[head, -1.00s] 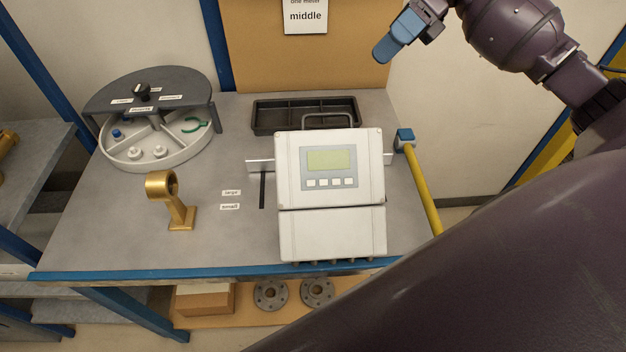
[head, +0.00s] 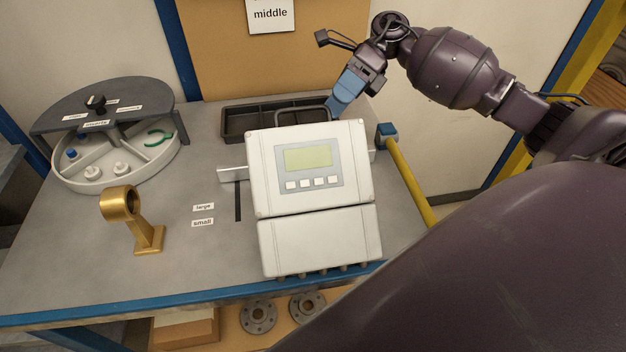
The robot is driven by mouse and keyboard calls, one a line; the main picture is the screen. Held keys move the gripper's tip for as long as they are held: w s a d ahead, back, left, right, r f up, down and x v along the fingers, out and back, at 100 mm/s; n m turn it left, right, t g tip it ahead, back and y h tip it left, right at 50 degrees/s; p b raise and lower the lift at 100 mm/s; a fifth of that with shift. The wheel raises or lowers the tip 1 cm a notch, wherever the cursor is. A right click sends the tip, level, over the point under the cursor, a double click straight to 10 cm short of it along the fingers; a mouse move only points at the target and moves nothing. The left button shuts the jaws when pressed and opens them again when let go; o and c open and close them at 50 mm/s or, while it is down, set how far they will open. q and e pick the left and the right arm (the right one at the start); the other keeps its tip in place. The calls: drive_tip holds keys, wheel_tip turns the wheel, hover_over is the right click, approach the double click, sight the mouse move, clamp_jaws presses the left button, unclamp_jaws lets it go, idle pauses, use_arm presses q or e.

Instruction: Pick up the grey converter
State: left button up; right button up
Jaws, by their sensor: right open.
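The grey converter (head: 315,195) is a pale box with a greenish display and several buttons, standing on the bench near its front edge. A dark handle (head: 303,112) arches up behind its top. My right gripper (head: 343,102) has blue fingers and points down just behind the converter's top right, beside the right end of the handle. It is open; the fingers overlap in this view, and I cannot tell whether they touch the handle. My left gripper is not in view.
A black compartment tray (head: 240,122) lies behind the converter. A round divided tray (head: 110,165) with a half lid stands at the left. A brass stand (head: 148,236) is left of the converter. A yellow bar (head: 412,182) runs along the right edge.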

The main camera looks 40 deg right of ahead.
drive_tip(key=shift+p+x, duration=0.35)
drive_tip(key=shift+x, duration=2.35)
drive_tip(key=shift+w, duration=0.15)
drive_tip(key=c, duration=1.8)
clamp_jaws()
